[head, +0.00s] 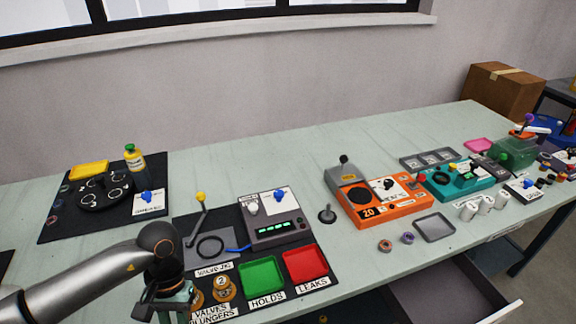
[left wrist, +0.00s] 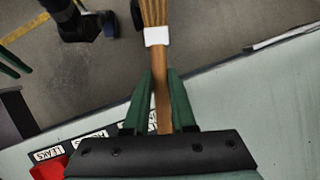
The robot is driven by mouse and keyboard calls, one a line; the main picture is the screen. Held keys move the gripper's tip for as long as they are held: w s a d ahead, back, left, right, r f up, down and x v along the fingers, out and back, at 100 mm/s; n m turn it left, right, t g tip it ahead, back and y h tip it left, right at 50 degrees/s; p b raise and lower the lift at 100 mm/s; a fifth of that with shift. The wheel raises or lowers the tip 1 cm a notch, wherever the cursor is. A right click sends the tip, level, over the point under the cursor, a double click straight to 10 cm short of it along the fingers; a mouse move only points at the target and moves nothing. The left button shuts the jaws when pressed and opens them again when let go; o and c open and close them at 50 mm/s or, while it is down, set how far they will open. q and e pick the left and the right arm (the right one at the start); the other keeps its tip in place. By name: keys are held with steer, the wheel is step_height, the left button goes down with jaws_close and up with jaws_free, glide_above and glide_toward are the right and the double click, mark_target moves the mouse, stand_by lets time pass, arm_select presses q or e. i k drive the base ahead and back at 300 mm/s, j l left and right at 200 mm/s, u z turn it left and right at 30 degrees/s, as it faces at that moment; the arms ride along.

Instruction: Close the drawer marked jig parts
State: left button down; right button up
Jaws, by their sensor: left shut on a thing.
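An open drawer (head: 440,288) sticks out from under the bench at the lower right of the head view. Its pale front edge (head: 503,312) is partly cut off by the frame, and I cannot read a "jig parts" label on it. My left gripper (head: 178,298) is at the lower left of the head view, over the front of the bench and well left of the drawer. In the left wrist view its green fingers (left wrist: 161,78) are shut on a wooden-handled brush (left wrist: 162,102) with a white band.
Green (head: 262,275) and red (head: 306,264) trays lie near the bench's front edge, beside brass-coloured parts (head: 222,290). An orange pump unit (head: 385,207) stands behind the drawer. A grey tray (head: 434,227) and two small rings lie near it. Floor shows right of the drawer.

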mark_target(454, 290)
steer(key=k+l+z, duration=0.25)
steer(key=l, duration=1.3)
steer(key=l+z, duration=0.3)
steer(key=l, duration=1.2)
